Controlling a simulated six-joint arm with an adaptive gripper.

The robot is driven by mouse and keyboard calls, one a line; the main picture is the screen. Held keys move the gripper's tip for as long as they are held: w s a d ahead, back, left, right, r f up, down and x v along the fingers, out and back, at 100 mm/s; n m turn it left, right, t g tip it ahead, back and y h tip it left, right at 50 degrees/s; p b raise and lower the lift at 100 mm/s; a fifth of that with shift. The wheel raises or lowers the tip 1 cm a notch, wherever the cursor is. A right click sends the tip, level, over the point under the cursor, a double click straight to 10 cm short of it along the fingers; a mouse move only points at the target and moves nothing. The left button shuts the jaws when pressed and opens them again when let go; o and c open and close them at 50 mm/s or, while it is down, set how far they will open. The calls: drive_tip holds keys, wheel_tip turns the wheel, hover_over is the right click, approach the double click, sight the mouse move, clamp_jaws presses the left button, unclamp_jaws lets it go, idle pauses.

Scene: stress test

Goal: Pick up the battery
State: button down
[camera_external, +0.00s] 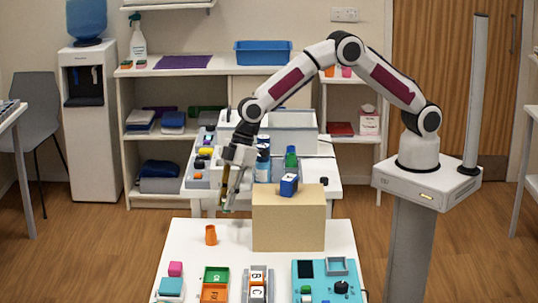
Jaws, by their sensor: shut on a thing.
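My gripper (227,203) points down above the back left part of the front white table, just left of the cardboard box. It is shut on a small, slim thing between its fingertips, with a greenish and golden tint. This looks like the battery (226,208), but it is too small and too covered by the fingers to be sure. It is held up in the air, apart from the box. I see no other clear battery on the tables.
An orange cup (211,235) stands on the front table (190,240), with trays, lettered blocks and a light-blue panel (318,272) nearer the camera. Bottles and bins crowd the table behind. The table's back left is mostly clear.

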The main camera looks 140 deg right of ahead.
drive_tip(key=shift+r, duration=2.35)
